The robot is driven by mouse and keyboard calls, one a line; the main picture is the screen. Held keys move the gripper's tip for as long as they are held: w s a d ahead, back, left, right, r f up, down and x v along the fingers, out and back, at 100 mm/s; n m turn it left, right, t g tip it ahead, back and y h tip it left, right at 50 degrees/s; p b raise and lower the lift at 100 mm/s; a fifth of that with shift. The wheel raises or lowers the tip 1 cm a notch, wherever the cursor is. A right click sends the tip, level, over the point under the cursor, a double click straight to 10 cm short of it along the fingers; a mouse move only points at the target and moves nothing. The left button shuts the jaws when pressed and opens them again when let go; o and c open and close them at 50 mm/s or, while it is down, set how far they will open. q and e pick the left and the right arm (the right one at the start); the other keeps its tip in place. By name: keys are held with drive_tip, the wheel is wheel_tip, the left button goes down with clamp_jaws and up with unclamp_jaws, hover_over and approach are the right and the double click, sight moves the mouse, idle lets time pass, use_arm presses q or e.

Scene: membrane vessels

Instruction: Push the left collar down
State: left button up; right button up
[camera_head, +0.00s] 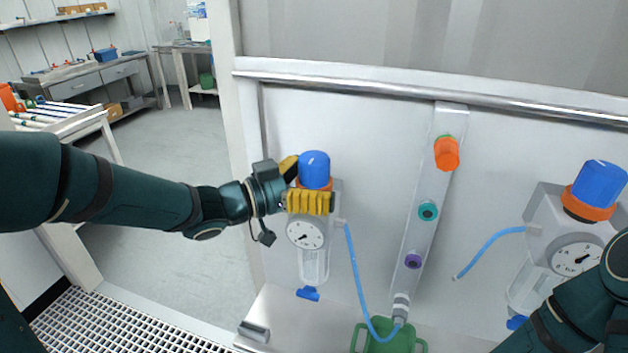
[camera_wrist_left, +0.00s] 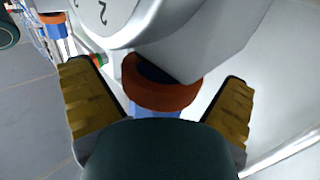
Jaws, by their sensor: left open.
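The left vessel has a blue cap (camera_head: 314,166) with an orange collar (camera_head: 315,184) under it, above a grey body with a round gauge (camera_head: 305,234). In the left wrist view the orange collar (camera_wrist_left: 160,88) sits around a dark neck against the grey body. My left gripper (camera_head: 302,185) is open, with one yellow finger behind the cap and one in front. The front finger hides part of the collar. In the left wrist view, the gripper (camera_wrist_left: 157,105) has a finger on each side of the collar, with visible gaps. My right gripper is out of view.
A right vessel with a blue cap (camera_head: 600,184) and orange collar (camera_head: 587,207) is mounted at the right. A strip with orange (camera_head: 447,154), teal (camera_head: 428,211) and purple (camera_head: 412,261) fittings stands between them. A blue hose (camera_head: 356,280) runs to a green bucket (camera_head: 388,343).

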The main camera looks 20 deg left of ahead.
use_arm(q)
drive_tip(key=shift+c, duration=0.3)
drive_tip(key=c, duration=1.3)
drive_tip(key=shift+f+b, duration=0.55)
drive_tip(key=shift+f, duration=0.3)
drive_tip(key=o, duration=1.4)
drive_tip(key=shift+c, duration=0.2)
drive_tip(key=shift+r, duration=0.1)
drive_tip(key=v, duration=1.2)
drive_tip(key=shift+s, duration=0.1)
